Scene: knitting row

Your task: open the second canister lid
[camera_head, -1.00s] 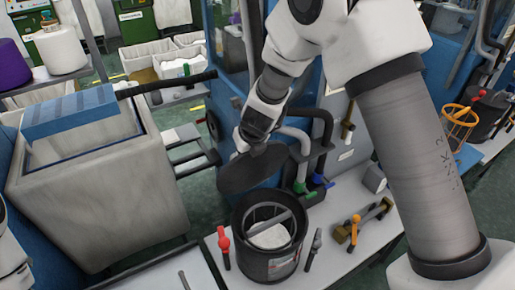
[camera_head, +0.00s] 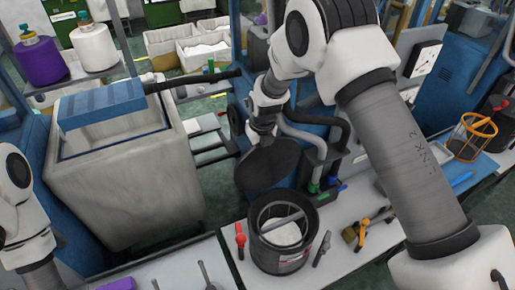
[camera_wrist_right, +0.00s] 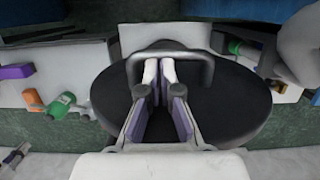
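A black open canister (camera_head: 297,262) stands on the white bench in the head view, with something white and a grey bar visible inside. Its round black lid (camera_head: 268,165) is off the rim, tilted behind and above the canister. My right gripper (camera_head: 263,136) is at the lid's upper side; its grip is hard to see there. In the right wrist view the lid (camera_wrist_right: 228,100) lies below the fingers, and the right gripper (camera_wrist_right: 160,72) is closed at the lid's grey bar handle (camera_wrist_right: 203,62). My left arm shows at the left edge, but its gripper is out of view.
A red-handled tool (camera_head: 240,240) stands left of the canister, a dark tool (camera_head: 322,250) right of it, and a yellow-orange tool (camera_head: 363,232) farther right. Hoses and a blue machine are close behind the lid. An orange wire basket (camera_head: 470,135) is far right.

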